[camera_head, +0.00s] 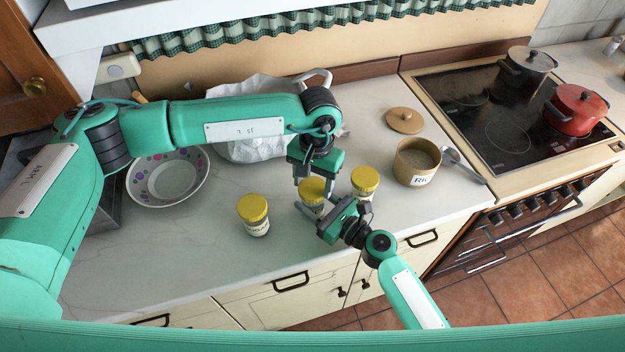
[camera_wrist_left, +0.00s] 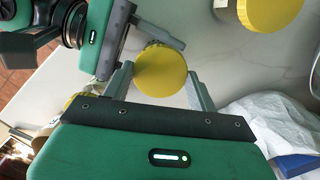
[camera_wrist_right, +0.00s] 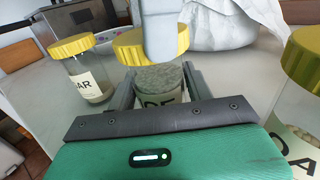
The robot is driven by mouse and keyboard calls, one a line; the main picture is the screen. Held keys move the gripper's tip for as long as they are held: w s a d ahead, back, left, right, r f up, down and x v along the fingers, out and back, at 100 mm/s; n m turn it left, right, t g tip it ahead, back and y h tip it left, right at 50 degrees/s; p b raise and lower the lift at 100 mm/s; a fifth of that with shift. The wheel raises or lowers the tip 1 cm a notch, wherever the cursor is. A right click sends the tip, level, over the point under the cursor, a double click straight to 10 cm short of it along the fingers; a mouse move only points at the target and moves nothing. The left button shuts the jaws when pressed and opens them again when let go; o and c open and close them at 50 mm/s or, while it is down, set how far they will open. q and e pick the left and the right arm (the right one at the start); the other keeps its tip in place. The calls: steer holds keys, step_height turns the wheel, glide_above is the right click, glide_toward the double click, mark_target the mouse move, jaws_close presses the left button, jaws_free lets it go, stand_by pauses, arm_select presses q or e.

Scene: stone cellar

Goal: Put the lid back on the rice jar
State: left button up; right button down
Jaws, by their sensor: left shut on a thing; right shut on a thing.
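A tan pot (camera_head: 416,162) with a label starting "Ri" stands open at the counter's right, with pale contents. Its tan knobbed lid (camera_head: 404,121) lies behind it. My left gripper (camera_head: 305,185) points down, shut on the yellow lid (camera_wrist_left: 160,70) of the middle small jar. My right gripper (camera_head: 324,208) is shut around that jar's body (camera_wrist_right: 160,80), which has grey-green contents and a partly hidden label. The lid is over the jar's mouth; I cannot tell whether it is seated. A left finger hides part of it in the right wrist view.
Yellow-lidded jars stand on both sides: one at left (camera_head: 254,215), one close at right (camera_head: 364,183). A spotted bowl (camera_head: 168,177), white cloth bag (camera_head: 250,145) and spoon (camera_head: 462,165) lie around. The hob holds a red pot (camera_head: 575,112) and a grey pot (camera_head: 527,72).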

arm_select(q)
steer(key=m, duration=0.5)
steer(key=shift+m+y, duration=0.3)
steer(key=m, duration=0.3)
steer(key=shift+m+t, duration=0.3)
steer(key=shift+t, duration=0.1)
steer(key=o, duration=1)
steer(key=shift+s+r, duration=0.1)
steer(key=shift+r, duration=2.15)
steer(key=shift+c, duration=0.2)
